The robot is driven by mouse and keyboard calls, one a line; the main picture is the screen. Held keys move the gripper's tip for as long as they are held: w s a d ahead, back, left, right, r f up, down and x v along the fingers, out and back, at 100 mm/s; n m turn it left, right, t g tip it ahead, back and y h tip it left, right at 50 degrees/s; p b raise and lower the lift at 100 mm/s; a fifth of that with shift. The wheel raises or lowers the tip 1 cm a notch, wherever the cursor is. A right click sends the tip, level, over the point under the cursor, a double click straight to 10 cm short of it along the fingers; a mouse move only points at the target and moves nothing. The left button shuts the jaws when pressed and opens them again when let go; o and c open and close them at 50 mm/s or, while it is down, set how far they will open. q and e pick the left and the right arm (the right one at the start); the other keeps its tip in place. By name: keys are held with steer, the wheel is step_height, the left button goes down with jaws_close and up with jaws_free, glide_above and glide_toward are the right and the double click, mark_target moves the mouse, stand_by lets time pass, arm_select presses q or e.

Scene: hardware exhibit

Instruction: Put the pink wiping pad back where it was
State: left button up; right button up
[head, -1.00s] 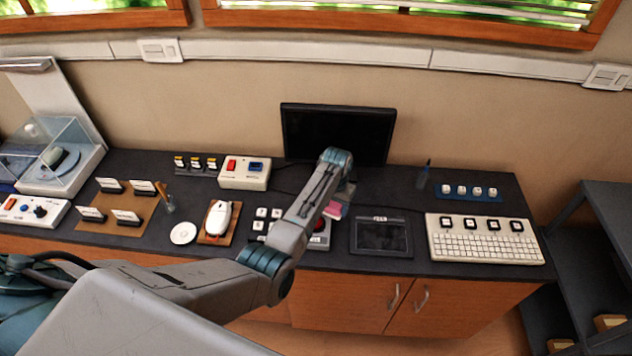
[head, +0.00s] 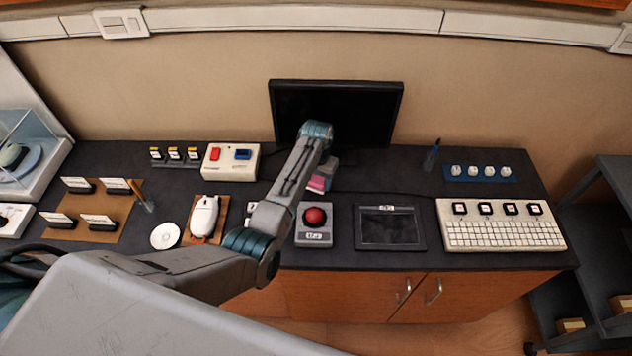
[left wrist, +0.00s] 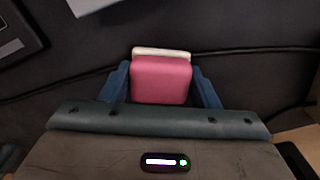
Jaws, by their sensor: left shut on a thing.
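The pink wiping pad (head: 318,184) is a small pink block with a pale layer on one face. In the left wrist view the pad (left wrist: 160,80) sits between the two blue fingers of my left gripper (left wrist: 161,84), which is shut on it. In the head view my left gripper (head: 322,178) holds the pad over the dark counter, in front of the black monitor and behind the red-button box. The arm hides part of the gripper and of the counter below it. My right gripper is not in view.
The red trackball or button box (head: 315,217) is just in front of the pad. The black monitor (head: 336,112) stands behind. A graphics tablet (head: 390,228) and a white keyboard (head: 503,234) lie to the right. The counter (head: 395,180) right of the gripper is clear.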

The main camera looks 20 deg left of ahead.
mark_target(318, 179)
arm_select(q)
steer(key=shift+s, duration=0.1)
steer(key=shift+r, duration=0.1)
steer(key=o, duration=1)
steer(key=shift+c, duration=0.2)
steer(key=shift+f, duration=0.2)
steer(key=shift+r, duration=0.55)
step_height(318, 179, up, 11)
steer(key=b, duration=0.2)
steer(key=shift+r, duration=0.15)
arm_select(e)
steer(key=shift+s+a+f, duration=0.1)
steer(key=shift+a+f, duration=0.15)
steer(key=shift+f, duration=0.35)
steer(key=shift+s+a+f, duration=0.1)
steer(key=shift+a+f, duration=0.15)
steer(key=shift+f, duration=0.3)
